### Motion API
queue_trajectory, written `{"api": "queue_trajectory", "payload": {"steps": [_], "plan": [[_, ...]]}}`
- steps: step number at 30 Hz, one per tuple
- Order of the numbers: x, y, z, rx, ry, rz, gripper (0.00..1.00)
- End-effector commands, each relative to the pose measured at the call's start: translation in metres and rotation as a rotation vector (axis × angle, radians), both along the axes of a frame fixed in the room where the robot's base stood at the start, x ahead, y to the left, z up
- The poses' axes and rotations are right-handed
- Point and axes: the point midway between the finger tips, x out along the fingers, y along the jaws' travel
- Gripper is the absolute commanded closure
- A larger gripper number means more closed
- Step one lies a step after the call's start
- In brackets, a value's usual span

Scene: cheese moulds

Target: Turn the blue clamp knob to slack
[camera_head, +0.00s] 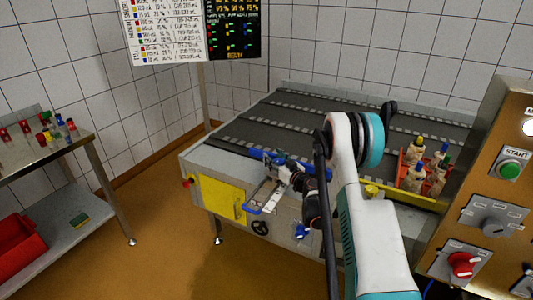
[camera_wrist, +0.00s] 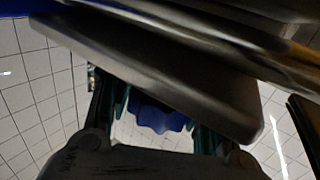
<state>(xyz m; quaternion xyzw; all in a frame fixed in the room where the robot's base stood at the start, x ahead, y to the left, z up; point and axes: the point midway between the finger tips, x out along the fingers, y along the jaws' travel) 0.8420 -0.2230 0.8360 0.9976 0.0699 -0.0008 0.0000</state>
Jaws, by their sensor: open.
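A blue lobed knob (camera_wrist: 160,117) shows in the wrist view, between the two fingers of my gripper (camera_wrist: 156,112). A grey metal plate (camera_wrist: 150,65) crosses in front and hides its upper part. The fingers are apart, one on each side of the knob; I cannot tell whether either touches it. In the head view my gripper (camera_head: 287,174) is at the clamp fixture (camera_head: 266,193) with blue parts on the front of the conveyor machine. My arm hides part of the fixture there, and the knob cannot be made out clearly.
The conveyor (camera_head: 270,112) stretches behind the fixture. A red crate (camera_head: 411,176) with several bottles stands to the right, near a control panel (camera_head: 489,215). A steel side table (camera_head: 35,150) with small coloured items stands left. Floor between table and machine is clear.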

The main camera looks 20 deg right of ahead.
Motion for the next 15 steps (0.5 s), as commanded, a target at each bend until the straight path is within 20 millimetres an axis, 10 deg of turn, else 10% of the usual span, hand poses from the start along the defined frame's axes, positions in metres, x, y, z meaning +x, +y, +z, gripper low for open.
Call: {"api": "queue_trajectory", "payload": {"steps": [11, 15], "plan": [[0.0002, -0.0006, 0.0001, 0.000, 0.000, -0.001, 0.54], [0.0002, -0.0005, 0.0001, 0.000, 0.000, -0.001, 0.86]]}}
